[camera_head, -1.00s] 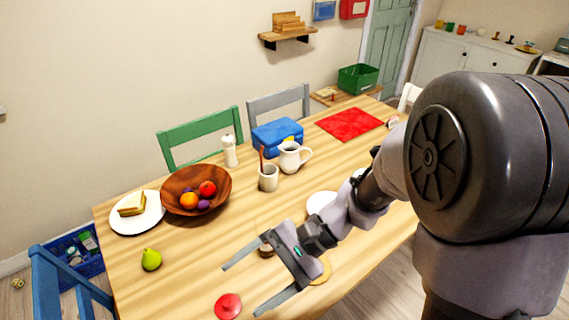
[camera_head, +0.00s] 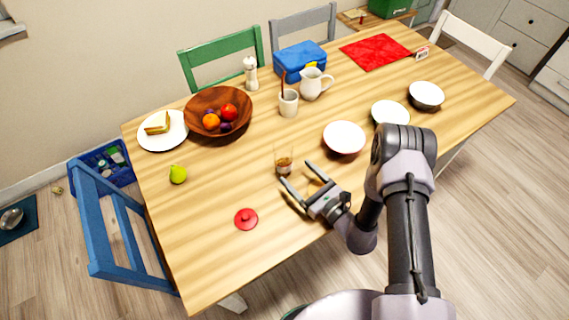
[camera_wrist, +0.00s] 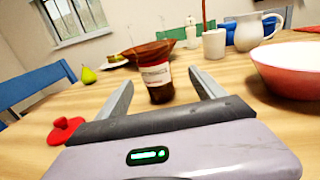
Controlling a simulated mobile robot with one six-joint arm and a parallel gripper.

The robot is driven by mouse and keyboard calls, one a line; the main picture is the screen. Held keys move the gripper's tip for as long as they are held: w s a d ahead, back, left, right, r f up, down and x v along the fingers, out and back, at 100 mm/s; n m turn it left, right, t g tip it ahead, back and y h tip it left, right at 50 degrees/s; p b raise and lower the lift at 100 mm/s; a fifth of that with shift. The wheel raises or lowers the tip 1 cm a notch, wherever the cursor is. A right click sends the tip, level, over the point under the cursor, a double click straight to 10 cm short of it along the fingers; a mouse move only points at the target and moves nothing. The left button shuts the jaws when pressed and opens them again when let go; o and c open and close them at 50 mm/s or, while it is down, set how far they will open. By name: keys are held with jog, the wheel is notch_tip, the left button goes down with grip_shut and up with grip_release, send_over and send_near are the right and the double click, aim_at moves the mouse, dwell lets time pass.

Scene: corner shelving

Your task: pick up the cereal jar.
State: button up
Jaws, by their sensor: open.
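The cereal jar (camera_head: 284,165) is a small clear jar with brown contents, standing upright on the wooden table. In the wrist view the jar (camera_wrist: 157,84) shows a white and red label and appears between my finger ends. My gripper (camera_head: 296,173) is open and empty, low over the table, with its fingertips just short of the jar on its near right side. The wrist view shows both fingers of my gripper (camera_wrist: 160,80) pointing forward. Whether they touch the jar cannot be told. A red lid (camera_head: 246,219) lies on the table apart from the jar.
A red-sided white bowl (camera_head: 344,137) stands right of the jar, close to my arm's side. A wooden fruit bowl (camera_head: 190,108), a cup (camera_head: 288,104) and a pitcher (camera_head: 314,83) stand behind. A pear (camera_head: 178,174) is at left. Bare table surrounds the jar.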

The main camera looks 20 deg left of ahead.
aim_at(289, 167)
jog(key=x, duration=0.2)
jog(key=b+x, duration=0.1)
jog(key=x, duration=0.2)
jog(key=b+x, duration=0.1)
jog(key=x, duration=0.1)
jog(key=shift+s+a+r, duration=0.1)
jog(key=shift+s+a, duration=0.05)
jog(key=shift+a, duration=0.15)
jog(key=c, duration=1.7)
grip_shut()
jog(key=shift+r, duration=0.15)
